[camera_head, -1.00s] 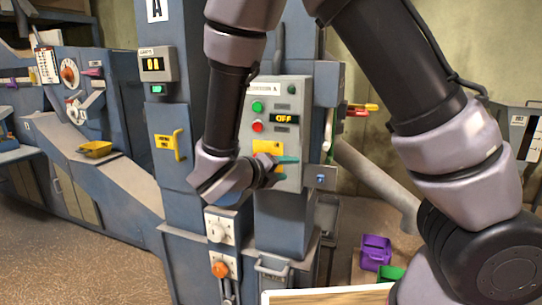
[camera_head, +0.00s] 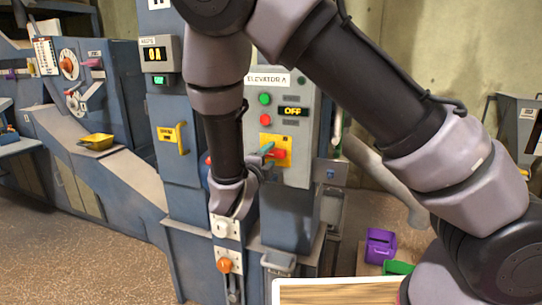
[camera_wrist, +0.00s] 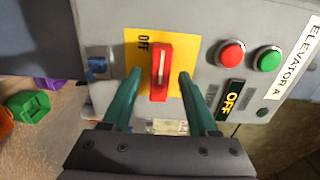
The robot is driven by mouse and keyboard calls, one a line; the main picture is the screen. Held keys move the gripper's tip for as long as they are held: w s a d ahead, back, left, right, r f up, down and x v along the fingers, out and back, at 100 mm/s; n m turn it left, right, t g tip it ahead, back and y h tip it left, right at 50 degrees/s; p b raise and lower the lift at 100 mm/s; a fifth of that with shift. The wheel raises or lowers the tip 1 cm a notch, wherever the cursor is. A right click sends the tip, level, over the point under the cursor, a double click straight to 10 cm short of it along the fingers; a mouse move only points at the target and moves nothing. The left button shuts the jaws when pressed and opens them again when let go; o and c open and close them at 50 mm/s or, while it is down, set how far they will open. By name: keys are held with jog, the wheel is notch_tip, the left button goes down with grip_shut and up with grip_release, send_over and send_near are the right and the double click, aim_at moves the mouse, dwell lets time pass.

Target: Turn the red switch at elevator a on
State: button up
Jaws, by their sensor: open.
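The control box (camera_head: 291,100) labelled "ELEVATOR A" has a green button, a red button and a display reading "OFF". Its red switch (camera_head: 279,153) sits on a yellow plate (camera_head: 265,141) low on the box. My gripper (camera_wrist: 155,84) is open, with a teal finger on each side of the switch and a visible gap to each. In the head view my gripper (camera_head: 266,151) is at the switch, partly hidden by my arm.
A display unit (camera_head: 155,55) and a yellow handle (camera_head: 175,138) are on the column at left. An orange knob (camera_head: 224,265) is below. A purple bin (camera_head: 380,246) and a green bin (camera_head: 398,268) stand on the floor at right.

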jog(key=shift+w+d, duration=0.2)
jog(key=shift+w, duration=0.4)
grip_shut()
